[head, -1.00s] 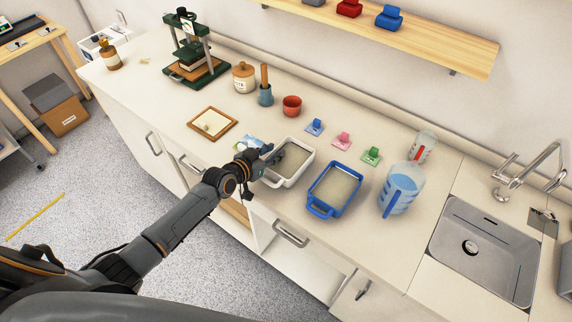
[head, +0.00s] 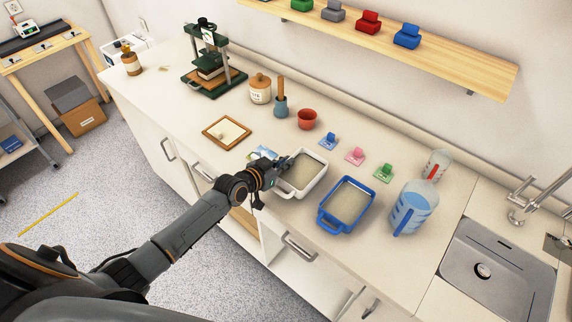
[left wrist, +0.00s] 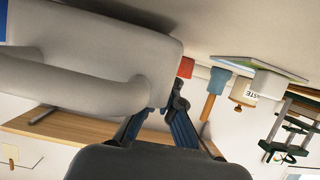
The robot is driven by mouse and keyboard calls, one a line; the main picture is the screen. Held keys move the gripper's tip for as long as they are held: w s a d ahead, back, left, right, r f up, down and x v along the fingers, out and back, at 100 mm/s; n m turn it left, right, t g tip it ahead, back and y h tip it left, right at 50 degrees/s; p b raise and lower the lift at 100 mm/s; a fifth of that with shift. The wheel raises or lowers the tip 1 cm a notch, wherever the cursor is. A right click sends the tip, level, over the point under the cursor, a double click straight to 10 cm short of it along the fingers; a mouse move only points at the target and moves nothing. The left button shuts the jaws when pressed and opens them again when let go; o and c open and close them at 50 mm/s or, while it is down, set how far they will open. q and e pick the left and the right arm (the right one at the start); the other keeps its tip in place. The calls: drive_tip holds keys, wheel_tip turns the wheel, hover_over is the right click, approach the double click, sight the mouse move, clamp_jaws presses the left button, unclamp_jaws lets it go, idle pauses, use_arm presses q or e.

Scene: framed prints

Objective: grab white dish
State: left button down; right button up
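The white dish (head: 313,185) is a rectangular tray with a handle, standing upright on the counter with a pale grainy fill. In the left wrist view, its white wall and rounded handle (left wrist: 70,92) fill the upper left, close to the camera. My left gripper (head: 285,164) is at the dish's left side, by its rim. In the left wrist view, its two blue-grey fingers (left wrist: 160,105) stand apart, with a corner of the dish near them; one fingertip is partly hidden behind the dish. Contact cannot be made out. My right gripper is in neither view.
A blue dish (head: 334,228) stands close on the right, then a blue-marked pitcher (head: 412,207) and the sink (head: 500,270). Small coloured stamps (head: 355,156) and a red cup (head: 307,119) stand behind. A wooden frame (head: 227,132) lies to the left.

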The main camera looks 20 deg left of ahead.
sight(293, 183)
use_arm(q)
wheel_tip(293, 183, up, 2)
drive_tip(key=shift+r, duration=0.15)
drive_tip(key=shift+s+d+r, duration=0.25)
drive_tip(key=shift+d+r, duration=0.1)
drive_tip(key=shift+r, duration=0.2)
drive_tip(key=s+d+r+b, duration=0.1)
drive_tip(key=s+d+r, duration=0.8)
drive_tip(key=shift+s, duration=0.15)
drive_tip(key=shift+s, duration=0.1)
